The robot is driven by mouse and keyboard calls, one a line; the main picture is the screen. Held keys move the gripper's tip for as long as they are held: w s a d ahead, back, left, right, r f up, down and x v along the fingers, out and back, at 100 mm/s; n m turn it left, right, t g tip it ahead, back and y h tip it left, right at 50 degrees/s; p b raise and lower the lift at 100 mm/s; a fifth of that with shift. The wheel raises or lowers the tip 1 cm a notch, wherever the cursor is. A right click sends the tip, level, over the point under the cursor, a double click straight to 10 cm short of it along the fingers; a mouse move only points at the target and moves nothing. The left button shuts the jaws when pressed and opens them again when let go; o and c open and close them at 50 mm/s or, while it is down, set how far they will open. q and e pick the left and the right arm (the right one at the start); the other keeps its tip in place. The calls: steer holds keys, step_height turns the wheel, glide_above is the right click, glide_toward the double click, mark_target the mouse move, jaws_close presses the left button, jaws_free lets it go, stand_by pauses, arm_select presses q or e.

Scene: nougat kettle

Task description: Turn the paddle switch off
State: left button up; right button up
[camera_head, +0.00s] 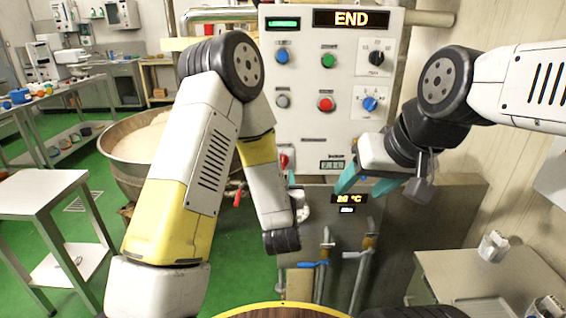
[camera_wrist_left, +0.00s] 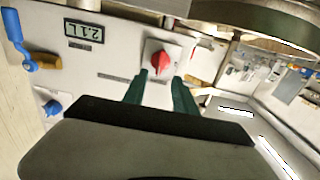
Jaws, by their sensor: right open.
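The white control panel (camera_head: 325,125) stands ahead of me. A red turn switch (camera_head: 284,160) sits at its lower left; it also shows in the left wrist view (camera_wrist_left: 161,64) on a pale square plate. I cannot read a label naming the paddle switch. My left gripper (camera_wrist_left: 160,84) is open, its green fingers pointing at the red switch. Whether they touch it I cannot tell; in the head view my arm mostly hides this gripper. My right gripper (camera_head: 360,190) is open and empty, in front of the panel's lower edge. A black selector (camera_head: 376,57) and a blue knob (camera_head: 370,103) are on the panel's right side.
A display reading END (camera_head: 341,18) tops the panel. Below it are several push buttons, including a red one (camera_head: 326,104). A large metal kettle (camera_head: 130,170) stands left. Pipes with a blue valve handle (camera_head: 312,264) are below. A side table (camera_head: 490,280) stands right.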

arm_select(q)
steer(key=w, duration=0.7)
steer(key=shift+w, duration=0.35)
jaws_close()
